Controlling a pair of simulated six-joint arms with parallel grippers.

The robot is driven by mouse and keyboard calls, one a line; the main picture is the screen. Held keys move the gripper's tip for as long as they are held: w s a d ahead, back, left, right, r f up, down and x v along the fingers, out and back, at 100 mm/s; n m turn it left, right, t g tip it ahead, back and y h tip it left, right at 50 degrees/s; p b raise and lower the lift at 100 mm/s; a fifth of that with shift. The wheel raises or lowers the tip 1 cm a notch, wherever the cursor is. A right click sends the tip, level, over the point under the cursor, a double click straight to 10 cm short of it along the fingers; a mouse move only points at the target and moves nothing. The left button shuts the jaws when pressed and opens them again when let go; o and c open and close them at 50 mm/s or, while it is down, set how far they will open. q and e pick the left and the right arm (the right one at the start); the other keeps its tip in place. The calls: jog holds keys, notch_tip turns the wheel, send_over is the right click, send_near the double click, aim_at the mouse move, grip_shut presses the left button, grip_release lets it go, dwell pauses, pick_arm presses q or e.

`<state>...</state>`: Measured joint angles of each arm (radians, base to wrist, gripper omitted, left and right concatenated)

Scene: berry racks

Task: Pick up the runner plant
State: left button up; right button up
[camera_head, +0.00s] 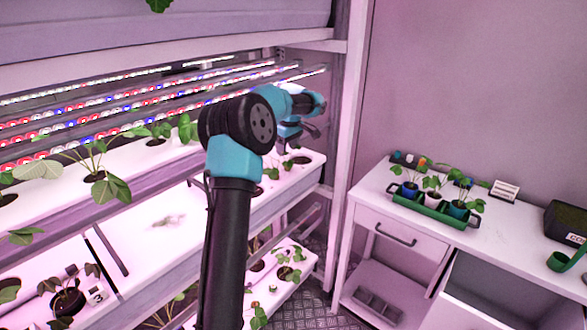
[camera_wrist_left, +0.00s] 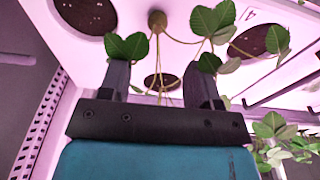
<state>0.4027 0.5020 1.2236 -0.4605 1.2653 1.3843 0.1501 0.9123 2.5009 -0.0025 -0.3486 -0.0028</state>
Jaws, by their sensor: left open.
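The left gripper (camera_head: 297,138) is over the far end of the upper white rack channel in the head view. In the left wrist view, the gripper (camera_wrist_left: 158,76) is open, one dark finger on each side. Thin yellowish stems (camera_wrist_left: 160,62) run between the fingers from a small brown plug (camera_wrist_left: 157,20). Green leaves (camera_wrist_left: 127,47) stand by the left fingertip, and more leaves (camera_wrist_left: 213,22) by the right one. This looks like the runner plant, but I cannot tell which stems belong to it. Whether the fingers touch it is unclear. The right gripper is not in view.
The white channel (camera_head: 300,165) has several dark holes with plants. LED strips (camera_head: 130,115) run behind it. A white rack post (camera_head: 350,110) stands close right of my gripper. On the desk (camera_head: 500,240) are a green tray (camera_head: 425,211) with potted plants and a dark box (camera_head: 566,222).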

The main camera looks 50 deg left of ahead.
aim_at(288, 165)
pick_arm(q)
notch_tip(288, 165, down, 2)
jog(key=shift+a+f, duration=0.1)
dwell(0.4)
jog(key=shift+f, duration=0.1)
jog(key=shift+w+f, duration=0.15)
jog(key=shift+f, duration=2.4)
jog(key=c, duration=0.8)
jog(key=shift+r, duration=0.1)
jog(key=shift+c, duration=0.2)
